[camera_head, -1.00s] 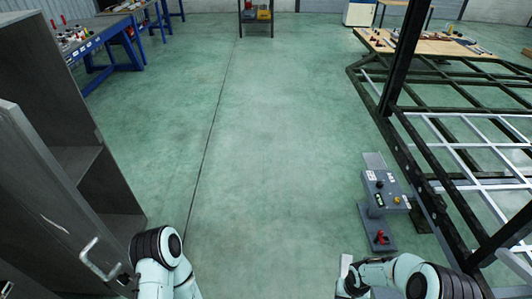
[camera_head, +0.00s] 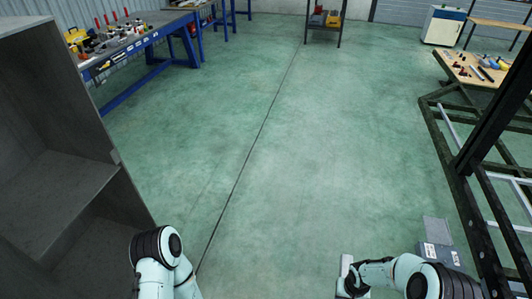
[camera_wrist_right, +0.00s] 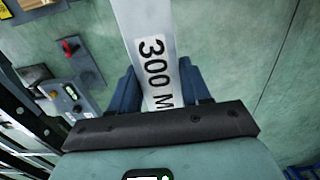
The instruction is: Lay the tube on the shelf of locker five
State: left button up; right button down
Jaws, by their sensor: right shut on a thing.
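In the right wrist view, my right gripper (camera_wrist_right: 160,88) is shut on the tube (camera_wrist_right: 146,20), a pale flat-sided length marked "300 M". The tube runs up out of the top of that view, so its far end is hidden. A grey locker (camera_head: 40,80) stands at the left in the head view. Its open front shows a shelf (camera_head: 60,190) with a bare top. No locker number can be read. My left arm shows at the bottom left, beside the locker, but its gripper is out of frame.
A dark steel frame (camera_head: 468,160) and a grey control box (camera_head: 440,255) stand at the right. A blue workbench (camera_head: 140,45) with tools is at the back left. A wooden table (camera_head: 470,70) is at the back right. The middle floor is clear.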

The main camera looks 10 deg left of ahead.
aim_at(65, 201)
jog(key=i+u, duration=0.35)
jog(key=i, duration=0.25)
jog(key=i+l+u, duration=0.15)
jog(key=i+u, duration=0.15)
jog(key=i, duration=0.25)
jog(key=i+j+u, duration=0.1)
jog(key=i+u, duration=0.25)
jog(key=i, duration=0.2)
jog(key=i+u, duration=0.35)
jog(key=i, duration=0.2)
jog(key=i+z, duration=0.2)
jog(key=z, duration=8.15)
